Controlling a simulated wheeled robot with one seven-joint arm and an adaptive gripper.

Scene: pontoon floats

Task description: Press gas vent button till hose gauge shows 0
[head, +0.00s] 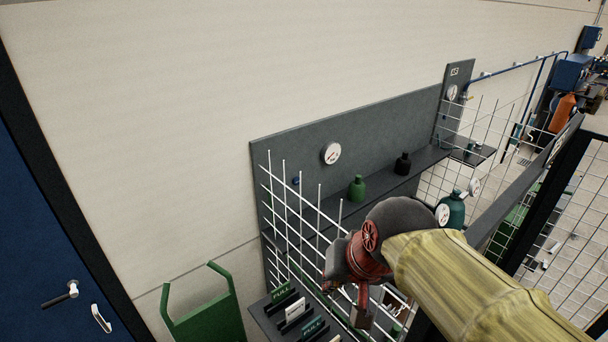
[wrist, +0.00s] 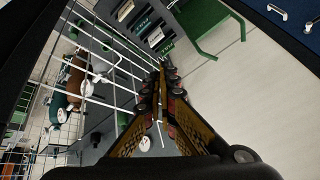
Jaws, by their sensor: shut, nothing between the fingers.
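A round white gauge (head: 331,153) is on the grey back panel; its reading is too small to tell. A small blue fitting (head: 296,181) sits below and left of it, and I cannot tell whether it is the vent button. Other white gauges are on the narrow panel (head: 452,92) and by the teal cylinder (head: 442,214). I cannot tell which is the hose gauge. My gripper (head: 363,305) is in front of the white mesh, below the panel. In the wrist view its fingers (wrist: 162,75) are together and empty, beside the mesh.
White wire mesh (head: 285,205) fronts the shelf, which holds a green bottle (head: 357,188) and a black bottle (head: 403,163). A rack of FULL signs (head: 283,293) and a green trolley (head: 205,315) stand lower left. A blue door (head: 45,220) is far left.

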